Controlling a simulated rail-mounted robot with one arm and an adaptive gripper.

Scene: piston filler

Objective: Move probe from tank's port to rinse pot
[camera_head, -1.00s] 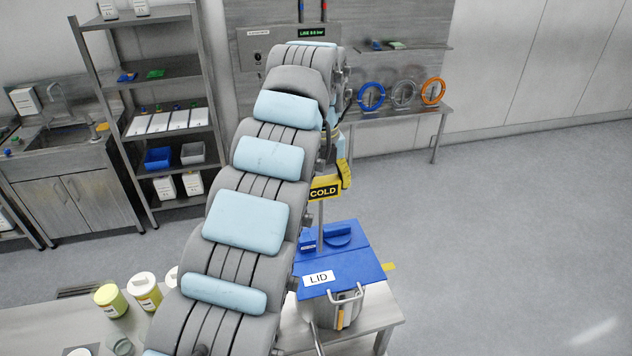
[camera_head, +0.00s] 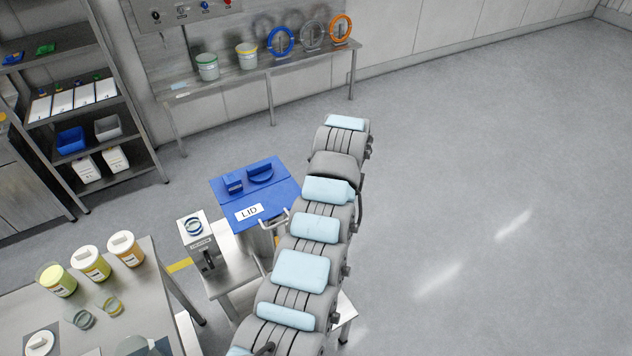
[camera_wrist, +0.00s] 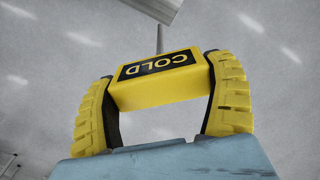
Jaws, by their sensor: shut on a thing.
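In the wrist view my gripper (camera_wrist: 163,80) has its two yellow ribbed fingers shut on the yellow block handle of the probe (camera_wrist: 155,92). The block carries a black "COLD" label, and a thin grey stem runs from its far side. In the head view my arm hides the gripper and the probe. The tank (camera_head: 262,243) stands left of my arm under a blue lid (camera_head: 258,192) marked "LID", partly covered by the arm. No port shows clearly. A small metal box (camera_head: 196,228) with a ringed round opening stands left of the tank; its label is unreadable, so I cannot tell if it is the rinse pot.
A table (camera_head: 150,290) at lower left holds several lidded jars. A wall bench (camera_head: 300,65) at the back holds two tubs and upright rings. A shelf rack (camera_head: 85,110) stands at left. The floor to the right is clear.

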